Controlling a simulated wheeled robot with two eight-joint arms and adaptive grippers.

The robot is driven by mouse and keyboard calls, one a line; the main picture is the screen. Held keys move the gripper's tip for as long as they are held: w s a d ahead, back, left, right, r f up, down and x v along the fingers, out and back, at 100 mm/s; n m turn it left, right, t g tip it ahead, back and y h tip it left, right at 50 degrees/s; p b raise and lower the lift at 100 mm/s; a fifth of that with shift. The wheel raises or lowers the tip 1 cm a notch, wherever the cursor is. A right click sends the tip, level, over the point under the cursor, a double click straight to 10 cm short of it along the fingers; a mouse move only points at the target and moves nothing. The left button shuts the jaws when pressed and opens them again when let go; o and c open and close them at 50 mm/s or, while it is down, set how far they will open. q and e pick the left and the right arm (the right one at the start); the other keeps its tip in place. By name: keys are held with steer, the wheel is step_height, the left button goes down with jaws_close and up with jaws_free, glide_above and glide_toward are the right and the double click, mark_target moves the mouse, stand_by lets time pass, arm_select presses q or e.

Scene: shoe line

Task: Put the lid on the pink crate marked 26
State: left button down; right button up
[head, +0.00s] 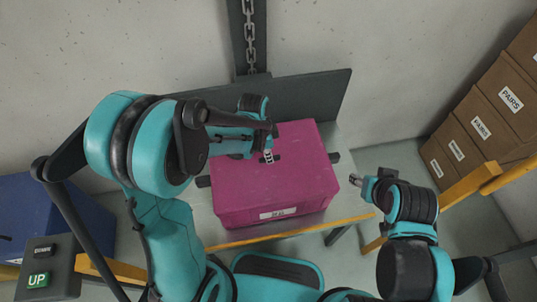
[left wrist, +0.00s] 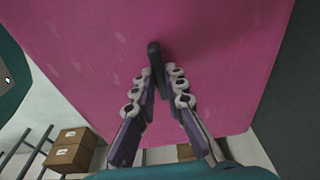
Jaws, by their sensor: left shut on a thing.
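The pink crate (head: 243,217) stands on a grey metal table, its white front label too small to read. The pink lid (head: 300,178) lies over the crate's top; I cannot tell whether it is fully seated. It fills much of the left wrist view (left wrist: 90,60). My left gripper (head: 268,157) is over the lid, shut on its dark handle (left wrist: 154,55), with the fingers on both sides in the left wrist view. My right gripper (head: 355,179) is to the right of the crate, apart from it; its jaw state is unclear.
The table (head: 338,207) has a dark back panel (head: 320,97) and a yellow front edge. Brown boxes marked PAIRS (head: 483,130) stand at right beside a yellow rail (head: 460,200). A button box (head: 48,267) and a blue bin (head: 60,215) are at left.

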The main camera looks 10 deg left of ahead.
arm_select(q)
steer(key=shift+f, duration=0.1)
stand_by(0.5)
steer(key=c, duration=1.1)
jaws_free()
steer(key=shift+r+p, duration=2.5)
steer(key=shift+r, duration=1.05)
